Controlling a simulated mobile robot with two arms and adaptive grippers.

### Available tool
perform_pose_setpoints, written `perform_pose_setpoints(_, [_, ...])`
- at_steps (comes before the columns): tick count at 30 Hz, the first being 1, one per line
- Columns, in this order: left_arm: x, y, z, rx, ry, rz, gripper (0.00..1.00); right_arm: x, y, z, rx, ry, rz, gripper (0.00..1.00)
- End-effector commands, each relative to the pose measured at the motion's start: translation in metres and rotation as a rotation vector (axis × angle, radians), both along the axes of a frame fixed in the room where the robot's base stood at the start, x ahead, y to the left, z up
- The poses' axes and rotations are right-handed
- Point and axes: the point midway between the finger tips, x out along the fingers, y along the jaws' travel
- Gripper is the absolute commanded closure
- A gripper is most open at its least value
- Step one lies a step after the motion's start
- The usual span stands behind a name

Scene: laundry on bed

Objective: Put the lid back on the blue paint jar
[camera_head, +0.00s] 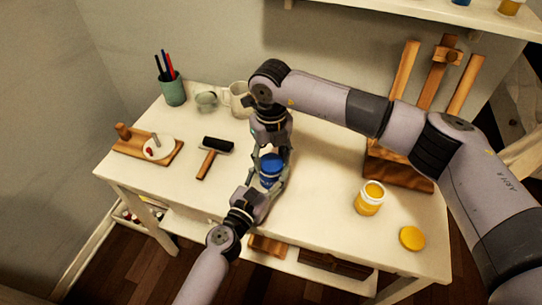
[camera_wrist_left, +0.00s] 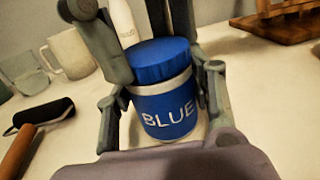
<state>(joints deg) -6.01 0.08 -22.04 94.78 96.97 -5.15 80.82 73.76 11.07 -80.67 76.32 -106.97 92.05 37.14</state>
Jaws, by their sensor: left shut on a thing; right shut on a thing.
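The blue paint jar (camera_wrist_left: 170,115), labelled BLUE, stands upright on the white table. In the head view the jar (camera_head: 267,182) is partly covered by my grippers. Its blue lid (camera_wrist_left: 160,60) sits level over the jar mouth, with a pale band between lid and label; I cannot tell whether it is fully seated. The lid (camera_head: 271,165) also shows in the head view. My left gripper (camera_head: 268,188) is shut around the jar body from the front. My right gripper (camera_head: 271,152) reaches down from above and is shut on the lid.
An open yellow paint jar (camera_head: 369,198) and its yellow lid (camera_head: 412,238) are to the right. A black roller (camera_head: 215,146) lies left of the jar. A white mug (camera_head: 238,98), a pen cup (camera_head: 173,92) and a wooden easel (camera_head: 400,165) stand farther back.

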Motion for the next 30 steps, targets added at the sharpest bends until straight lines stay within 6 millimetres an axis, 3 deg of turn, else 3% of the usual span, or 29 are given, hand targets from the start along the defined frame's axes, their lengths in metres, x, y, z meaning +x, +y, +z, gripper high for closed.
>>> perform_pose_setpoints(6, [0.0,0.001,0.0,0.0,0.001,0.003,1.0,0.0,-0.001,0.0,-0.002,0.002,0.0,0.61])
perform_pose_setpoints(7, [0.0,0.001,0.0,0.0,0.001,0.003,1.0,0.0,-0.001,0.0,-0.002,0.002,0.0,0.48])
perform_pose_setpoints(15, [0.0,0.001,0.0,0.0,0.001,0.002,1.0,0.0,0.0,0.0,-0.002,0.001,0.0,0.3])
perform_pose_setpoints(25, [0.0,0.0,0.0,0.0,0.0,0.001,1.0,0.0,0.0,0.002,0.0,0.0,0.0,0.3])
perform_pose_setpoints(30, [0.0,0.0,0.0,0.0,0.001,0.001,1.0,0.001,0.0,0.017,0.001,-0.003,0.0,0.3])
